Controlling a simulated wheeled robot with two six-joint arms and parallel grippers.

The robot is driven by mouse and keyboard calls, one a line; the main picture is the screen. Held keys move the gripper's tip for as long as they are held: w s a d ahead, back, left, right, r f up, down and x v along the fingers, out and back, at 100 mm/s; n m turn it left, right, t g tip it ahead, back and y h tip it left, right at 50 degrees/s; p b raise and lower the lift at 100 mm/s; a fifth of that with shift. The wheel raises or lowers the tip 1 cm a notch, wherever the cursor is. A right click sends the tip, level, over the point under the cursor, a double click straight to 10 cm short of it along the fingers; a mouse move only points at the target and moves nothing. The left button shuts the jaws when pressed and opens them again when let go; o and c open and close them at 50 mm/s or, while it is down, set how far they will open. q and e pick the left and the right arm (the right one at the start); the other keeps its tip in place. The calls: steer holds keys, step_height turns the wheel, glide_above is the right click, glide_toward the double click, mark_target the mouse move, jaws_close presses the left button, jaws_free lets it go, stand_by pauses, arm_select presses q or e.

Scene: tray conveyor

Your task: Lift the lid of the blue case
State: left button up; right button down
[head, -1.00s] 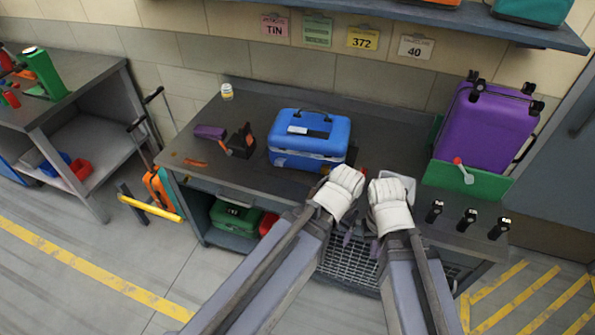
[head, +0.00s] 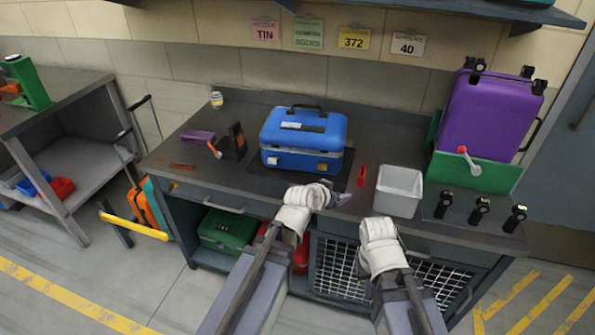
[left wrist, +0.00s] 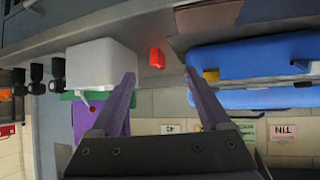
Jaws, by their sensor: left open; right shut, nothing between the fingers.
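The blue case (head: 303,135) stands closed and upright on the workbench, with a dark handle on its lid and latches on its front. It also shows in the left wrist view (left wrist: 250,62), at the right. My left gripper (head: 341,197) is open and empty, in front of and a little right of the case, apart from it. Its two fingers (left wrist: 160,85) show in the left wrist view with a gap between them. My right gripper (head: 377,232) is lower and farther right, at the bench's front edge; it is shut and empty, its fingertips mostly hidden.
A white bin (head: 399,188) and a small red block (head: 361,174) lie right of the case. A dark holder with an orange-handled tool (head: 232,148) stands left of it. A purple suitcase (head: 489,115) and several black-topped knobs (head: 480,209) are at the right.

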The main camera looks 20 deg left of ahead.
mark_target(299, 151)
arm_select(q)
steer(key=w+a+t+b, duration=0.1)
steer(key=a, duration=0.1)
steer(key=w+a+f+n+t+b, duration=0.1)
steer(key=w+a+b, duration=0.1)
steer(key=w+a+t+y+b, duration=0.1)
steer(key=shift+w+a+f+t+b, duration=0.25)
steer(key=shift+a+t+b, duration=0.05)
steer(key=shift+a+b, duration=0.1)
steer(key=w+a+r+n+t+y+b, duration=0.2)
steer(key=a+n+t+y+b, duration=0.15)
steer(key=a, duration=0.55)
steer(key=shift+m, duration=0.35)
steer(key=shift+w+r+b, duration=0.1)
steer(key=shift+w+b, duration=0.35)
steer(key=shift+w, duration=3.35)
arm_select(e)
step_height(299, 151, down, 12)
arm_select(q)
jaws_close()
